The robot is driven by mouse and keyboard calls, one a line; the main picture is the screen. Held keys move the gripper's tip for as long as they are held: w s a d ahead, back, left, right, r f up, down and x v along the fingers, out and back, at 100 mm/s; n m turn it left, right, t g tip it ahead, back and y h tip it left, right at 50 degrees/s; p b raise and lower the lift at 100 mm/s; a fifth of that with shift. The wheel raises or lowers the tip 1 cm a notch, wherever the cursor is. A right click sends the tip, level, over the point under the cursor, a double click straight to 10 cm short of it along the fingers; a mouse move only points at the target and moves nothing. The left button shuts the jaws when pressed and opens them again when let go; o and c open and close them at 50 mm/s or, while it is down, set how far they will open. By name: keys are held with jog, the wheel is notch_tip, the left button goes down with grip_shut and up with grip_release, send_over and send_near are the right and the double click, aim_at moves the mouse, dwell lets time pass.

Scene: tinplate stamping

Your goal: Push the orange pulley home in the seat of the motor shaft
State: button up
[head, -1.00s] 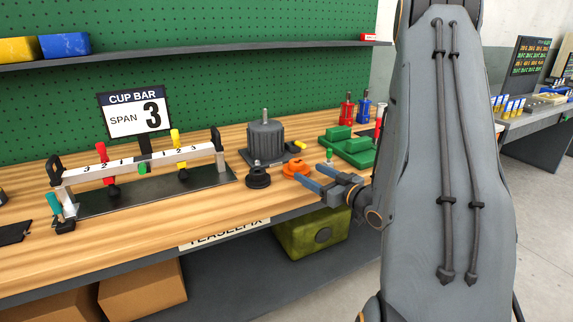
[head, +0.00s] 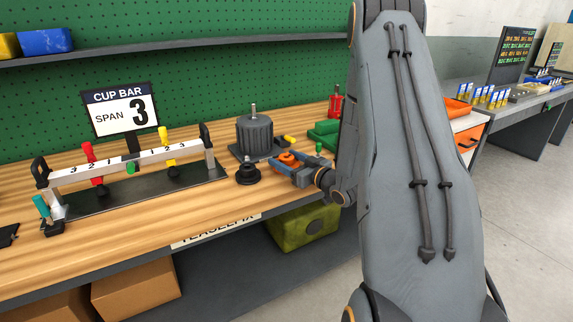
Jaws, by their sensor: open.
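The orange pulley (head: 289,158) lies on the wooden bench just right of the grey motor. The motor (head: 255,138) stands upright on a dark plate, and its bare shaft (head: 253,108) points up. My gripper (head: 286,160) is open, its blue-tipped fingers low at the bench and reaching left. The fingers are at the orange pulley, one on its near side and one on its right; they partly hide it. I cannot tell whether they touch it.
A black stepped pulley (head: 247,174) stands in front of the motor, close left of my gripper.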

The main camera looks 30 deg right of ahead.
jog(key=c, duration=1.4)
grip_shut()
jog(key=shift+r, duration=0.1)
